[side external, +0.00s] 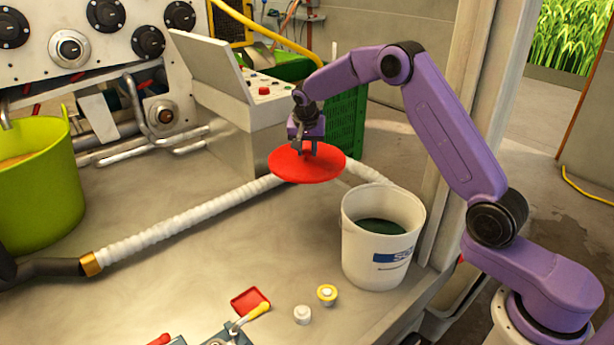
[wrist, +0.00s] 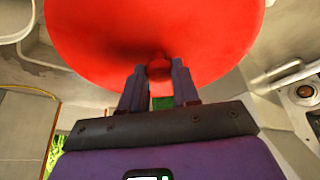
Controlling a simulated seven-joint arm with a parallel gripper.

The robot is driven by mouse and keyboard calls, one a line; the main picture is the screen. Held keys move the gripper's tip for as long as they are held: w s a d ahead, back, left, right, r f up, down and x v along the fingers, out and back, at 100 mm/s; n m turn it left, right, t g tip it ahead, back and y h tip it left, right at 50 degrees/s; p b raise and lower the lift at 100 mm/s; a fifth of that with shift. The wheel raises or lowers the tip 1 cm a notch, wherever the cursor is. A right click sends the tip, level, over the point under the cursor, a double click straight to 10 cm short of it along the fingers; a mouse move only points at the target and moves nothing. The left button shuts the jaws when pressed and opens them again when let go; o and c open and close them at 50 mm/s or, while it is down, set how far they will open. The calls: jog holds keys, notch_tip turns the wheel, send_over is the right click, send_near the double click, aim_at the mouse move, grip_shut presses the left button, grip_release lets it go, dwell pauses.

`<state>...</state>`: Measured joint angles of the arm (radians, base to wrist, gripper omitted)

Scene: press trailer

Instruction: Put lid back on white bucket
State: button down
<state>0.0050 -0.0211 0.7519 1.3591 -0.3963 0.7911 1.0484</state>
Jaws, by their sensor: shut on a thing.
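The round red lid (side external: 295,166) hangs in the air up and to the left of the white bucket in the side view. It fills the upper part of the wrist view (wrist: 215,45). My gripper (side external: 306,152) is shut on the knob at the lid's middle; the wrist view shows the two fingers (wrist: 159,82) on either side of this red knob. The white bucket (side external: 371,258) stands upright and open on the table, with dark green contents (side external: 382,226) inside and a blue label on its wall.
A white ribbed hose (side external: 185,222) crosses the table behind the bucket. A control box (side external: 235,105) and a green crate (side external: 347,125) stand at the back. A lime tub (side external: 38,190) stands at left. Small caps (side external: 303,315) and a red tray (side external: 250,300) lie in front.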

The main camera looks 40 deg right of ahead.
aim_at(307, 151)
notch_tip(307, 151, up, 8)
jog(key=shift+r, duration=0.1)
jog(key=s+d+m+g+h, duration=0.15)
jog(key=s+m, duration=0.25)
jog(key=s, duration=0.8)
jog(key=s+d+m+g, duration=0.1)
jog(key=s+d+m, duration=0.2)
jog(key=s, duration=0.9)
notch_tip(307, 151, down, 12)
jog(key=shift+s+a+r+m, duration=0.15)
jog(key=shift+r+m, duration=0.1)
jog(key=shift+m, duration=0.05)
jog(key=shift+f, duration=0.2)
dwell(1.4)
jog(key=shift+c, duration=1.3)
grip_release()
